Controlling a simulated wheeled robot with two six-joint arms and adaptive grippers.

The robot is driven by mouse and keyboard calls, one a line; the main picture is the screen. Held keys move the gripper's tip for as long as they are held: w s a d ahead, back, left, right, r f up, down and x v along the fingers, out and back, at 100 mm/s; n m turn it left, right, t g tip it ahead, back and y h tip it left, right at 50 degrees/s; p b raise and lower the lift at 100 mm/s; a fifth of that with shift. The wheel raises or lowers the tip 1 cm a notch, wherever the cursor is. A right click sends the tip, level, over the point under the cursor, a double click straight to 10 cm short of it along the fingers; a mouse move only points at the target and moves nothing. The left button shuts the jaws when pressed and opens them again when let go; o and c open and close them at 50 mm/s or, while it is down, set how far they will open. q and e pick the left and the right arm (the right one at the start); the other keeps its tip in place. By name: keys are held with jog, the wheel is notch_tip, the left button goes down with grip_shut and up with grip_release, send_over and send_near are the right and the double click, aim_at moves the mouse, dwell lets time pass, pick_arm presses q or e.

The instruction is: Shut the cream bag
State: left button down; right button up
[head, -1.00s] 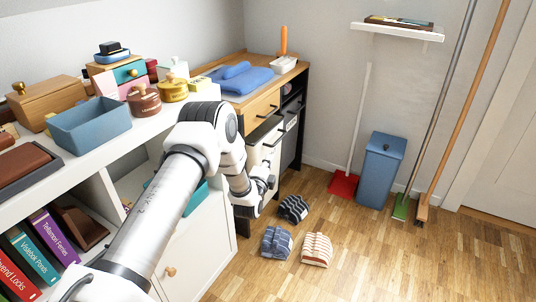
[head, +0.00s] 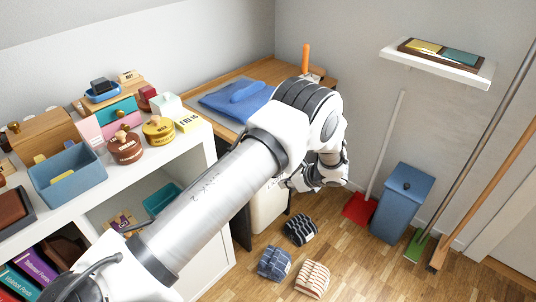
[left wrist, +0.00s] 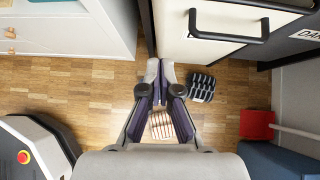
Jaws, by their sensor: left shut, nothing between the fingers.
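The cream bag (head: 268,205) stands under the wooden counter in the head view, largely hidden behind my left arm. In the left wrist view its cream front (left wrist: 215,22) fills the top middle, with a black bar handle (left wrist: 228,38) on it. My left gripper (left wrist: 160,66) is shut and empty, below and left of the handle in that view and apart from it. In the head view the left gripper (head: 290,184) is partly hidden by its own wrist, beside the bag. How far out the bag stands is hard to tell. My right gripper is not in view.
A dark bag front with lettering (left wrist: 295,48) adjoins the cream one. Several striped bundles (head: 300,229) lie on the floor. A blue bin (head: 402,202), red dustpan (head: 358,208) and brooms stand right. A white cabinet (left wrist: 70,30) is at left; open floor lies between.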

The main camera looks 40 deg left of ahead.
pick_arm(q)
jog(key=w+a+f+b, duration=0.1)
jog(key=a+f, duration=0.3)
jog(key=a, duration=0.5)
jog(key=shift+a, duration=0.2)
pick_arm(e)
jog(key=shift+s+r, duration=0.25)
pick_arm(q)
jog(key=a, duration=0.4)
jog(key=shift+w+a+r+b, duration=0.25)
jog(key=shift+a+b, duration=0.05)
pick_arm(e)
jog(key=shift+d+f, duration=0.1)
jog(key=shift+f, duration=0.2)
pick_arm(q)
jog(key=shift+d, duration=0.1)
